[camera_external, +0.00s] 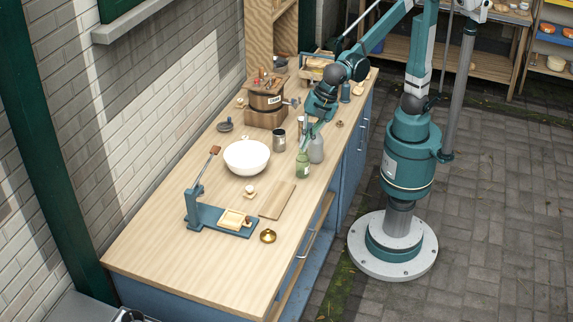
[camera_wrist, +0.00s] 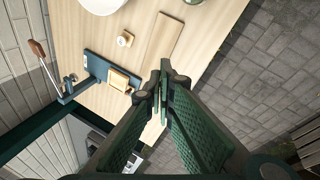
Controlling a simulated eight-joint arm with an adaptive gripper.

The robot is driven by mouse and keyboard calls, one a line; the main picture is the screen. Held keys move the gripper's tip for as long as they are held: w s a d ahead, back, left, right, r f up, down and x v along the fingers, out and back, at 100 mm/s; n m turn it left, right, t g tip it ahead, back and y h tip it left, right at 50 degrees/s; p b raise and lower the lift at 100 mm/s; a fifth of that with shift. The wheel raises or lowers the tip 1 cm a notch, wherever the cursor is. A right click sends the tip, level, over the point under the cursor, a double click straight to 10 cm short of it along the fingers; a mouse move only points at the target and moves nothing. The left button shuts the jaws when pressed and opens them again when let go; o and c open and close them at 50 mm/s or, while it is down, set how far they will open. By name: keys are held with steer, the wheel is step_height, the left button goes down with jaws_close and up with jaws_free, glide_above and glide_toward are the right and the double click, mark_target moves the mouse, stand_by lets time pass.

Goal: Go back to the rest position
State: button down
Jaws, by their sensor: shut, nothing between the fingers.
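My gripper (camera_external: 308,142) is shut and empty.
A white bowl (camera_external: 246,157), a metal can (camera_external: 279,140) and a wooden churn (camera_external: 266,100) stand on the worktop. A blue lever press (camera_external: 220,220), a board (camera_external: 277,200) and a brass dish (camera_external: 268,236) lie nearer the front. Paved floor (camera_external: 500,200) is clear at right.

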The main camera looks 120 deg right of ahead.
steer(key=s+d+r+m+t, duration=0.15)
steer(key=s+d+m, duration=0.45)
steer(key=s+d, duration=0.7)
steer(key=s+d+f+m, duration=0.2)
steer(key=s+d+m, duration=0.1)
steer(key=s, duration=0.4)
steer(key=s+d+f+m+t, duration=0.1)
steer(key=s+d+f+m, duration=0.1)
steer(key=s, duration=0.6)
steer(key=shift+d+f+m+y, duration=0.35)
steer(key=shift+f+m, duration=0.4)
steer(key=shift+m, duration=0.25)
